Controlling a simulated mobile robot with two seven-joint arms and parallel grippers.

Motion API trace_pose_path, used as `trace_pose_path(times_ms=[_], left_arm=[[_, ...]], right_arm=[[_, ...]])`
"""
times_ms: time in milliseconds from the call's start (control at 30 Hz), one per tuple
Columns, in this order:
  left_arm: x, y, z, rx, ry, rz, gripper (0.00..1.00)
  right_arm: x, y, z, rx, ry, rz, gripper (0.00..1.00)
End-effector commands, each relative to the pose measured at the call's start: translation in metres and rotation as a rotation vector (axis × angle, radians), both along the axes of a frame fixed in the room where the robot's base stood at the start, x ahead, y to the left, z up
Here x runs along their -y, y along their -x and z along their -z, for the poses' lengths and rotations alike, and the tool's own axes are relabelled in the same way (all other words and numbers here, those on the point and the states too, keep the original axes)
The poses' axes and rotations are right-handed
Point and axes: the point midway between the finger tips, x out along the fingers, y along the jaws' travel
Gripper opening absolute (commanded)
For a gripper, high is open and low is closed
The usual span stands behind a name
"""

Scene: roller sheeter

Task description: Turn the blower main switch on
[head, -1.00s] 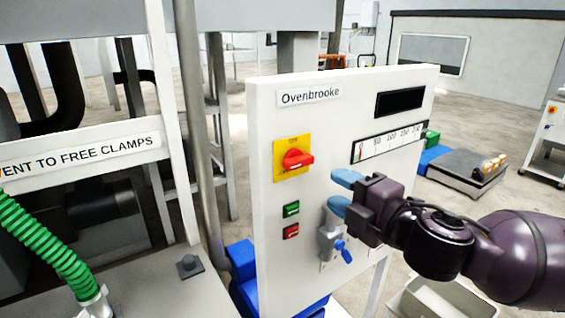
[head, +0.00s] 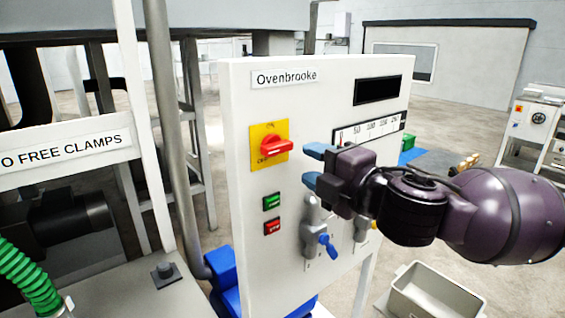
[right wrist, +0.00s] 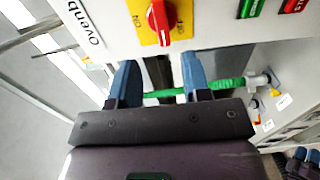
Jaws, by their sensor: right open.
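The main switch is a red rotary handle (head: 276,146) on a yellow plate (head: 258,160) on the white Ovenbrooke panel (head: 240,230). In the head view the handle points right, and "OFF" seems to be printed at the plate's lower left. My right gripper (head: 313,166) is open and empty, in front of the panel to the right of the switch. Its two blue fingertips are apart and do not appear to touch the handle. In the right wrist view the red handle (right wrist: 160,18) lies beyond the fingers (right wrist: 158,80), roughly centred between them.
A green button (head: 271,202) and a red button (head: 272,227) sit below the switch. A valve with a blue lever (head: 326,243) is below my right gripper. A grey bin (head: 437,292) stands on the floor at right. A grey post (head: 165,130) rises left of the panel.

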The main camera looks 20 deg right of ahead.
Motion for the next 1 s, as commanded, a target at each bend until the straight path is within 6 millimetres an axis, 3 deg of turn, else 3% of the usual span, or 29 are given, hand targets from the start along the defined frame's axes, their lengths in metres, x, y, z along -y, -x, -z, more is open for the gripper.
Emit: trace_pose_path(times_ms=[100,567,800,1000], left_arm=[[0.000,0.002,0.017,-0.010,-0.001,0.002,0.43],[0.002,0.002,0.050,-0.027,-0.002,0.008,0.43],[0.002,0.001,0.046,-0.025,-0.002,0.008,0.43],[0.001,0.003,0.048,-0.030,-0.002,0.007,0.43]], right_arm=[[-0.001,-0.005,0.007,-0.006,0.001,0.001,0.44],[-0.011,-0.032,0.007,-0.009,0.000,0.001,0.44],[-0.024,-0.065,0.002,-0.005,-0.002,0.001,0.44],[-0.028,-0.078,0.002,-0.006,-0.001,0.002,0.44]])
